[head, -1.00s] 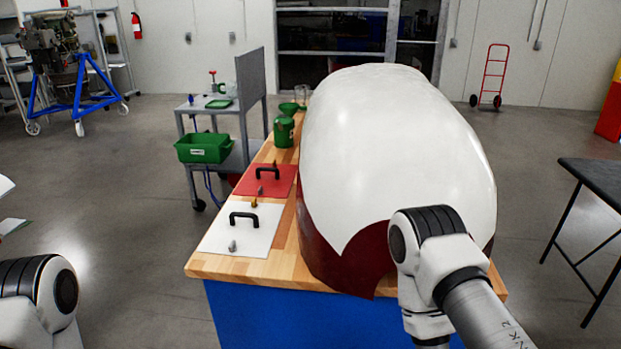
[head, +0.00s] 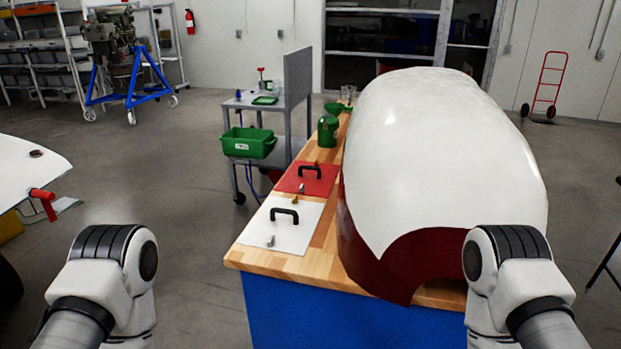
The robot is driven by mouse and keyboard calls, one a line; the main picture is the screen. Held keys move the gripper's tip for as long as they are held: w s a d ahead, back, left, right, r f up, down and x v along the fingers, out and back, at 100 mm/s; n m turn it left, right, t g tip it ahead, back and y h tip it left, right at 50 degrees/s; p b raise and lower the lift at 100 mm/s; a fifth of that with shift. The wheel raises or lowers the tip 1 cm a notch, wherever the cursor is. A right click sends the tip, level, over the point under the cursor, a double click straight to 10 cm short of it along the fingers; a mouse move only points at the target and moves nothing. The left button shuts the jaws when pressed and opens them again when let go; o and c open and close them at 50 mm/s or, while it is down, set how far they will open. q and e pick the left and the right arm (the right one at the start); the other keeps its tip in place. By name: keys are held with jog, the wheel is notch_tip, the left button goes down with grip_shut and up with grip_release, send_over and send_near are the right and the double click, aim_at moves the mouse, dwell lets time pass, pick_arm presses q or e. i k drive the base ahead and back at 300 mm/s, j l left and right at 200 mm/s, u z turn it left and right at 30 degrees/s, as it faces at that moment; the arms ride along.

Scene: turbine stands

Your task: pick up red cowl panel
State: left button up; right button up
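The red cowl panel (head: 308,181) is a flat red plate with a black handle. It lies on the wooden top of the blue workbench (head: 250,258), left of the big white and dark red cowl (head: 445,170). A white panel (head: 268,235) with a similar black handle lies just in front of it. Small metal and brass-coloured latch pieces sit at the panels' edges. Only the upper parts of my two arms show, low at the left and right. Both my grippers are out of view, so neither is seen near the panel.
A green canister (head: 327,131) stands on the bench behind the red panel. A grey cart (head: 298,90) with a green bin (head: 249,143) stands left of the bench. A white surface with a red handle (head: 43,203) is at far left. Floor between is clear.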

aim_at(310, 172)
jog(key=i+j+z, duration=0.3)
jog(key=j, duration=0.2)
jog(key=i+j+z, duration=0.15)
jog(key=j+z, duration=0.15)
jog(key=j, duration=0.25)
jog(key=i+j+z, duration=0.15)
jog(key=j+z, duration=0.15)
jog(key=j, duration=0.3)
jog(key=i+j+z, duration=0.1)
jog(key=j+z, duration=0.2)
jog(key=j, duration=0.3)
jog(key=j+z, duration=0.3)
jog(key=j, duration=0.35)
